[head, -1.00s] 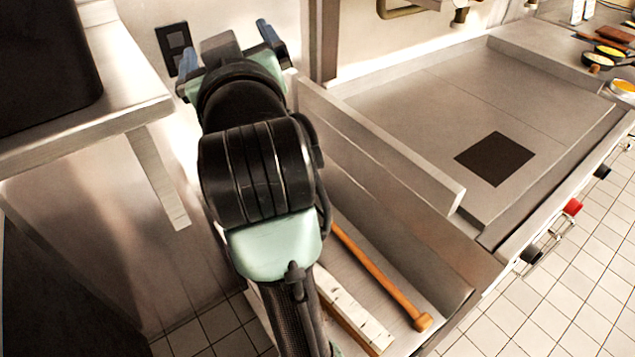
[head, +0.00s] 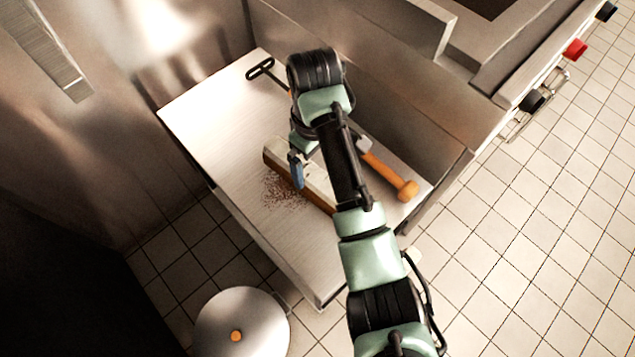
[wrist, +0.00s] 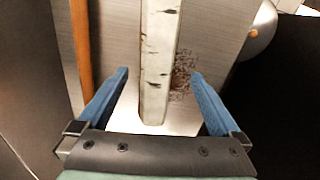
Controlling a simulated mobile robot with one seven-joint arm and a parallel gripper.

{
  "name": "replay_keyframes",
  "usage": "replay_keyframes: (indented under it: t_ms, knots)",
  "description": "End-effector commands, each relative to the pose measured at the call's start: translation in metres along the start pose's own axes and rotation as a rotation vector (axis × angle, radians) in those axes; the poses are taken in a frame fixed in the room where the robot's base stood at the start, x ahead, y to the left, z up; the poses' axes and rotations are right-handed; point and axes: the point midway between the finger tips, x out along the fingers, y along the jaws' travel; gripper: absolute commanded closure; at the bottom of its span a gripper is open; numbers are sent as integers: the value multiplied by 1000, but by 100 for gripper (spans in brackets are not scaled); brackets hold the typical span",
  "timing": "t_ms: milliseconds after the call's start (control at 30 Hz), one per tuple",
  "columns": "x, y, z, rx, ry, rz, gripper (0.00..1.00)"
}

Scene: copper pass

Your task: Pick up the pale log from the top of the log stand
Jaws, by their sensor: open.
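The pale log (head: 315,182), white with dark flecks and a brown side, lies flat on the metal top of the log stand (head: 215,120). My arm hides part of it in the head view. My gripper (head: 299,168) is over the log's far end, pointing down. In the wrist view the log (wrist: 159,55) runs lengthwise between the two blue fingers of my open gripper (wrist: 160,75). There is a gap on each side, and the log's near end lies between the fingers. I cannot tell how far above it the fingertips are.
A tool with an orange handle (head: 387,174) and a black loop end (head: 261,69) lies beside the log, close to the metal wall. Brown crumbs (head: 283,190) are scattered on the other side. A round metal lid (head: 215,325) with an orange knob stands below the stand's front edge.

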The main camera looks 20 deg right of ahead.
Motion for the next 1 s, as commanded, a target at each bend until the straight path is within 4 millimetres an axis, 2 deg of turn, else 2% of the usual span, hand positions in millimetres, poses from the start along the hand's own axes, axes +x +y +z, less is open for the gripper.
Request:
replay_keyframes:
  t_ms: [100,267,500,600,900,1000]
  knots:
    - [17,1,0,1,0,1,0]
    - [26,1,0,1,1,2,0]
    - [62,5,2,2,0,1,0]
    - [72,5,2,1,1,2,0]
    - [74,5,2,1,2,3,0]
    - [74,5,2,1,2,3,18]
